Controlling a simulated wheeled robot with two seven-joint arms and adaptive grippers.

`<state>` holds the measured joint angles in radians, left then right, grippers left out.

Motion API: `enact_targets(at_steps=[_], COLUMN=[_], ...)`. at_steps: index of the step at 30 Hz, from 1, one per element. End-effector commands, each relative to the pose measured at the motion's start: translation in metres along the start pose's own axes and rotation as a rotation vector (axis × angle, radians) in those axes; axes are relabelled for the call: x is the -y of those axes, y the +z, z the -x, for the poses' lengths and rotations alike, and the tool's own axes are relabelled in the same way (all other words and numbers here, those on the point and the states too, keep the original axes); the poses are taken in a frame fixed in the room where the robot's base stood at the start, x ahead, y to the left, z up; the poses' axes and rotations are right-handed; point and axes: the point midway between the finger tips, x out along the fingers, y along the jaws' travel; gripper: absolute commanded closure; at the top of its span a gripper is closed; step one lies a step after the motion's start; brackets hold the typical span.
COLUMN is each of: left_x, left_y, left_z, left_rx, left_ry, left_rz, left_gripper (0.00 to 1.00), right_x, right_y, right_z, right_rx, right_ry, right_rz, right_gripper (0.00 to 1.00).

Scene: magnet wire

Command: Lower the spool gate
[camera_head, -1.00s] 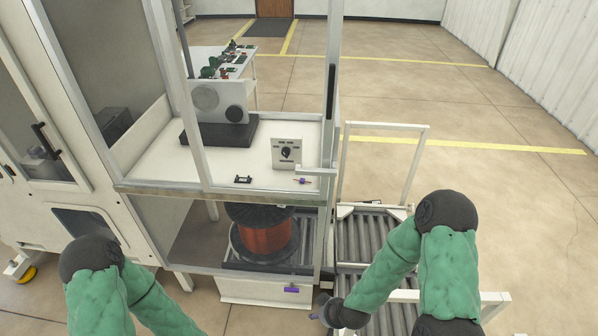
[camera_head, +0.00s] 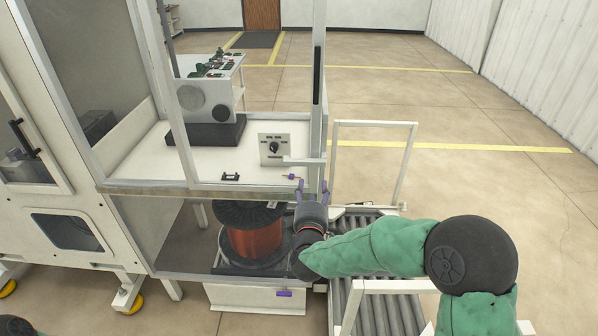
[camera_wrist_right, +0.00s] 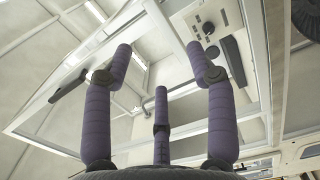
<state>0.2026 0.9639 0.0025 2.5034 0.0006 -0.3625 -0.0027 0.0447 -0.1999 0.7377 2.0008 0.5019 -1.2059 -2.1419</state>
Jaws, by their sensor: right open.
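A copper wire spool (camera_head: 254,238) with dark flanges stands in the lower bay of the machine. A low white panel (camera_head: 240,297) with a purple handle (camera_head: 284,293) is in front of it. I cannot tell for certain which part is the spool gate; an upright white frame (camera_head: 373,125) stands beside the roller conveyor. My right gripper (camera_head: 312,187) is raised at the machine's front right corner post, fingers pointing up and apart. In the right wrist view the gripper (camera_wrist_right: 160,55) is open, with nothing between its fingers. My left gripper is out of view.
The roller conveyor (camera_head: 378,300) lies below my right arm.

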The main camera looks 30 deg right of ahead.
Motion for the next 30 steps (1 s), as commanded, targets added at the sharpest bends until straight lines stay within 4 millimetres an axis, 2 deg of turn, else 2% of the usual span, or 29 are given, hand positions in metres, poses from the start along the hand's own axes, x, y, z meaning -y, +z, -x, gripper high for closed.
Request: enact_targets(at_steps=[5,15,21,30], left_x=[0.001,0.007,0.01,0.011], left_y=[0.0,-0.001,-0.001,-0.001], left_z=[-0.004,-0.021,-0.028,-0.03], left_rx=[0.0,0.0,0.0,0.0], left_ry=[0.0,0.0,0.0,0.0], left_rz=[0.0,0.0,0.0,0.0], left_gripper=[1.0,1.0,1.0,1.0], right_x=[-0.003,-0.001,-0.002,-0.004], right_y=[0.003,0.003,0.003,0.003], right_z=[-0.01,-0.067,-0.095,-0.108], right_rx=[0.01,0.009,0.008,0.006], right_ry=[0.011,0.008,0.008,0.007], right_rz=[0.013,0.012,0.012,0.012], right_gripper=[0.43,0.43,0.43,0.43])
